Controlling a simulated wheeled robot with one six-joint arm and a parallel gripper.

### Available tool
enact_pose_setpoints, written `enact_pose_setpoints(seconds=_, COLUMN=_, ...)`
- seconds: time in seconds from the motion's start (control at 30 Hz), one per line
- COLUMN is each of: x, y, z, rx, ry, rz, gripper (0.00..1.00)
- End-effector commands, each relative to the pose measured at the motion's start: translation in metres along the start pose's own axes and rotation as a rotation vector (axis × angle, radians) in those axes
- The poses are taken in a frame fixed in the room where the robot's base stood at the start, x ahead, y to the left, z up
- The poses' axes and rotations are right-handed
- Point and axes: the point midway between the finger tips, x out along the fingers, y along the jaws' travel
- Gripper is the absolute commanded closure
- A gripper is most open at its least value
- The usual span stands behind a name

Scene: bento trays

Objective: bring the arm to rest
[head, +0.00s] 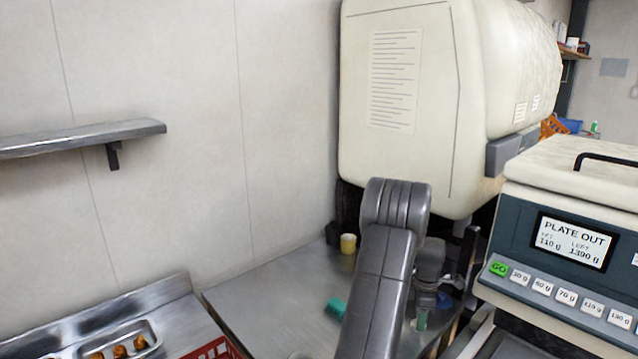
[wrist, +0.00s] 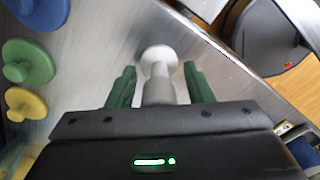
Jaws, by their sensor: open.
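My gripper (wrist: 159,68) is open in the wrist view, its two green fingers apart. A pale knob-topped piece (wrist: 157,62) stands between the fingers, with a gap on each side. The fingers do not close on it. In the head view my arm reaches over the steel table (head: 275,290). The gripper end hangs low at the table's right side, mostly hidden behind my own arm. Whether the pale piece touches the gripper's body cannot be told.
Blue (wrist: 45,12), green (wrist: 28,62) and yellow (wrist: 25,103) knobbed discs lie left in the wrist view. A dispenser (head: 570,225) reading "PLATE OUT" stands right. A large cream machine (head: 400,110) is behind my arm. A food tray (head: 155,340) sits lower left.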

Motion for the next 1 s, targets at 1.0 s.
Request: enact_pose_setpoints(seconds=1.0, x=-0.014, y=0.003, z=0.001, rx=0.000, ry=-0.003, rz=0.012, gripper=0.53)
